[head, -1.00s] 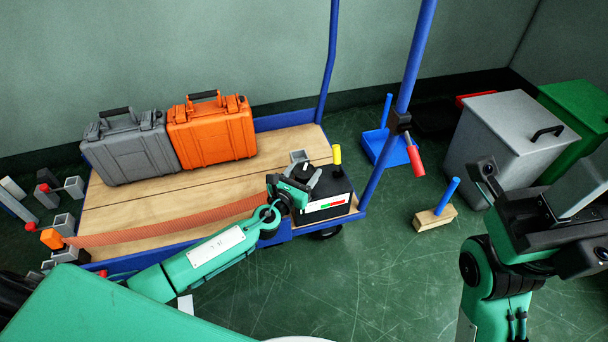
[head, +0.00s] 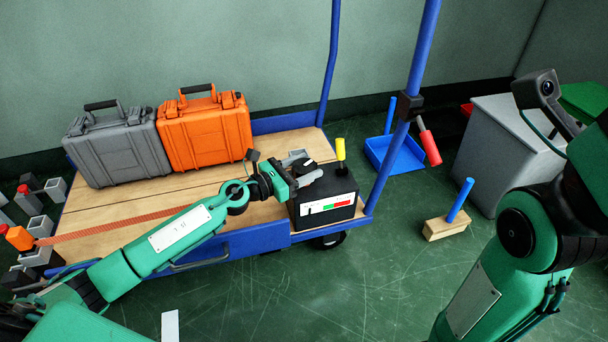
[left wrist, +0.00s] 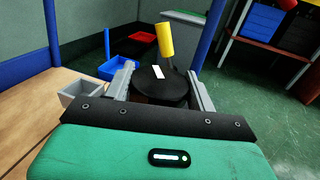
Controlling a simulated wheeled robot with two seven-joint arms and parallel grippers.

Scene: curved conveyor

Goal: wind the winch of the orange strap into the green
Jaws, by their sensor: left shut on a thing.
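The winch (head: 322,217) is a black box at the cart's right end, with a white label (head: 312,211) carrying a green and a red field. I cannot make out a pointer on it. A yellow handle (head: 340,149) stands up from its top. My left gripper (head: 305,172) is shut on the black round winch knob (left wrist: 158,88), which has a white mark and sits between the fingers in the left wrist view. The orange strap (head: 130,216) runs left across the deck from behind my left arm. My right arm shows at the right; its fingers are out of view.
A grey case (head: 120,150) and an orange case (head: 205,136) stand on the wooden cart deck (head: 130,195). A wooden block with a blue peg (head: 448,225) and a grey bin (head: 505,155) stand on the floor.

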